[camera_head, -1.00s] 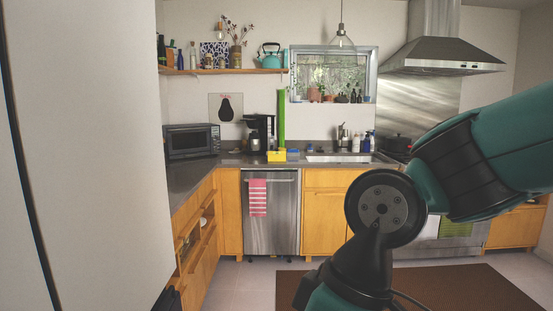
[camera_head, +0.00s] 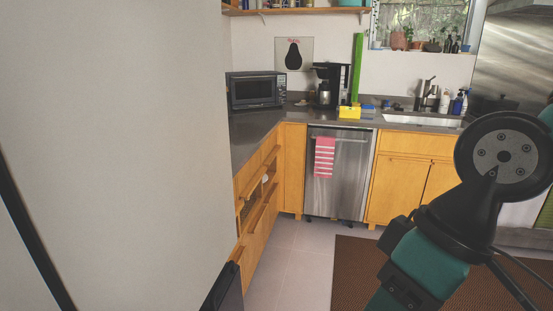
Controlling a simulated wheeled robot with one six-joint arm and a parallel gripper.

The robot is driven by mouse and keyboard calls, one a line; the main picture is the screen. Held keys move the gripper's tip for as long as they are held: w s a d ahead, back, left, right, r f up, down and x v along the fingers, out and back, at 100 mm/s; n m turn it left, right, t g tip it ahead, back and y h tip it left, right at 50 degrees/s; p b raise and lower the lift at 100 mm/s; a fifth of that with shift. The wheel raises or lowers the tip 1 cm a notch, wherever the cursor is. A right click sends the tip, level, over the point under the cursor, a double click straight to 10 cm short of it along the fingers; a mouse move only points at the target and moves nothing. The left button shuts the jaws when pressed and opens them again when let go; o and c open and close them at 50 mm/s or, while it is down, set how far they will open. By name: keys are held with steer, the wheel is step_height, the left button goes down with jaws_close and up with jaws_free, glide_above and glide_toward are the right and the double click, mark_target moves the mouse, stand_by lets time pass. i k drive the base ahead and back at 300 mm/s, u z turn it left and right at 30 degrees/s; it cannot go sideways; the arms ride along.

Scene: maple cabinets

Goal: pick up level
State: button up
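A tall, narrow green bar (camera_head: 357,68) stands upright on the far counter, between the coffee maker and the window. It may be the level, but it is too small to be sure. Its lower end is near a small yellow object (camera_head: 349,112), and I cannot tell whether they touch. My teal and black arm fills the lower right of the view, far nearer than the counter. My gripper is out of the frame.
A large pale panel (camera_head: 120,150) stands close on the left. A grey counter (camera_head: 250,124) holds a microwave (camera_head: 255,90), a black coffee maker (camera_head: 328,86) and a sink (camera_head: 420,121). Below are wooden cabinets and a steel dishwasher (camera_head: 338,180). Floor shows ahead, with a brown mat (camera_head: 360,270).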

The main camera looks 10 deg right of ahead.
mark_target(350, 112)
steer(key=z, duration=0.2)
steer(key=i, duration=2.1)
steer(key=z, duration=0.4)
steer(key=i, duration=2.75)
steer(key=z, duration=0.05)
